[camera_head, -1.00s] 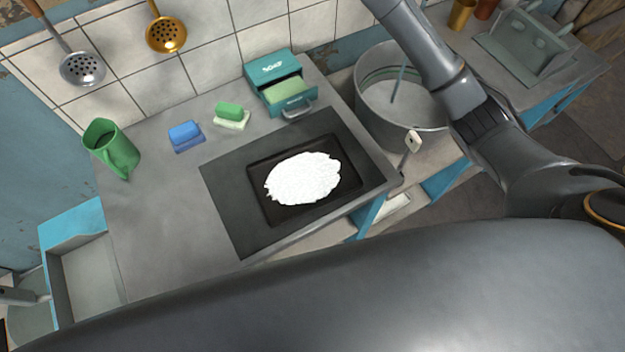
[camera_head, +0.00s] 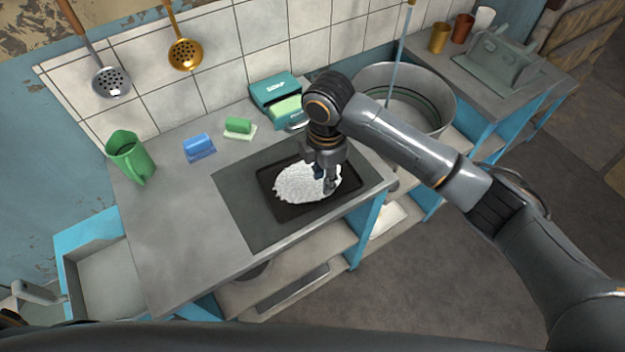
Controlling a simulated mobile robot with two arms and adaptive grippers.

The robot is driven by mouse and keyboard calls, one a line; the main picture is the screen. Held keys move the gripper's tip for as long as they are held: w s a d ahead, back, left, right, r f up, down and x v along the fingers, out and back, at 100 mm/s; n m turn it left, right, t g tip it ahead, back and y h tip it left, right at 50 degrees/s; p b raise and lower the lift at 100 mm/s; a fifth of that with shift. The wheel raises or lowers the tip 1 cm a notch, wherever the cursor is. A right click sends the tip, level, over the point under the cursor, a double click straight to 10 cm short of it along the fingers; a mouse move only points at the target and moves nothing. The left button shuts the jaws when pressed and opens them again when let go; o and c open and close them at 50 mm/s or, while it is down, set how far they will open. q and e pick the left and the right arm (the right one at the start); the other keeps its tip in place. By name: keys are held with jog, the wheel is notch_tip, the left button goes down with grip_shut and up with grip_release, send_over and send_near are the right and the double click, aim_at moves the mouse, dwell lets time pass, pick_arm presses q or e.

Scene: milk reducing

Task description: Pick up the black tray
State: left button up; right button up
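The black tray (camera_head: 284,212) lies flat on a dark mat (camera_head: 236,197) on the counter. A white, rough-edged patch (camera_head: 298,186) covers much of the tray's middle. My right gripper (camera_head: 326,188) points down over the right part of the tray and hides some of the white patch and the tray's back right edge. Its fingers are small and dark here, and I cannot tell whether they are apart or touch anything.
A teal soap box (camera_head: 274,90) stands behind the mat. A green sponge (camera_head: 238,126), a blue sponge (camera_head: 198,146) and a green jug (camera_head: 130,157) stand along the wall. A large metal tub (camera_head: 437,88) is at the right. The counter's left part is clear.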

send_over(324, 202)
notch_tip(324, 202, down, 4)
jog(key=shift+a+f, duration=0.1)
jog(key=shift+a, duration=0.05)
notch_tip(324, 202, down, 4)
jog(key=shift+f+p, duration=0.1)
jog(key=shift+p, duration=0.7)
jog(key=shift+f, duration=0.45)
grip_shut()
